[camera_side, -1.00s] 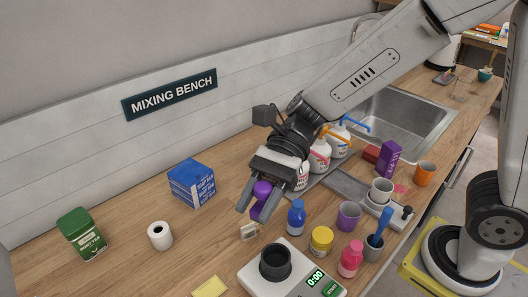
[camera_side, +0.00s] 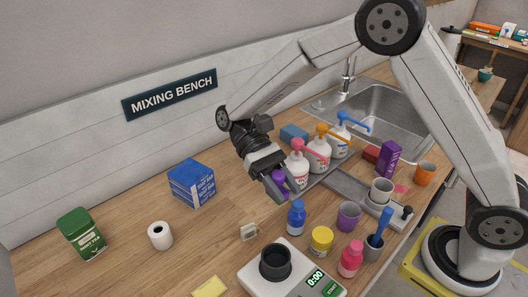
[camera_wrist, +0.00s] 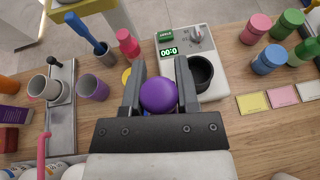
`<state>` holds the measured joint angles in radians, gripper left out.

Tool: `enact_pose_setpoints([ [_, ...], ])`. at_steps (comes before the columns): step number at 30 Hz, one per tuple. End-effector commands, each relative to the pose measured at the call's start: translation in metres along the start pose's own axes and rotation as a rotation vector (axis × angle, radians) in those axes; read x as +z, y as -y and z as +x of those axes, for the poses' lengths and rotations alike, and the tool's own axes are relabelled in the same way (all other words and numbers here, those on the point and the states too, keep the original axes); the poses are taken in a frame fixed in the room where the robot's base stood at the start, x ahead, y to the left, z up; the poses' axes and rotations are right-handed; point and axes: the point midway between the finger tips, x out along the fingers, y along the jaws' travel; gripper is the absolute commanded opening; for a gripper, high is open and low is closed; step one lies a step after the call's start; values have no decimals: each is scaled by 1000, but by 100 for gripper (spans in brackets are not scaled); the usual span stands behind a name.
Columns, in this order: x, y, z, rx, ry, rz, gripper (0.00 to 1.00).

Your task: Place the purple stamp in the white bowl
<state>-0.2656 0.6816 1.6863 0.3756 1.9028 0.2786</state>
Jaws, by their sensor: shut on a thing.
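My gripper (camera_side: 283,188) is shut on the purple stamp (camera_side: 279,178) and holds it above the counter, in front of the pump bottles in the side view. In the wrist view the stamp's round purple top (camera_wrist: 158,96) shows between the two fingers of my gripper (camera_wrist: 159,85). The stamp's lower part is mostly hidden there. I cannot make out a white bowl in either view.
A white scale (camera_side: 312,284) carries a dark cup (camera_side: 275,262). Pump bottles (camera_side: 298,172) stand behind. The wooden counter (camera_side: 120,225) has free room at left.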

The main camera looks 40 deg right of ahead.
Motion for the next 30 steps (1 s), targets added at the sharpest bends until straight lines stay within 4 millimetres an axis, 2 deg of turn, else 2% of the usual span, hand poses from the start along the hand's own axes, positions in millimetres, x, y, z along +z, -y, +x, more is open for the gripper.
enact_pose_setpoints([
  [17, -26, -52, -43, 571, 2, -236, 0],
  [30, -37, -92, -91, 1001, 2, -415, 0],
])
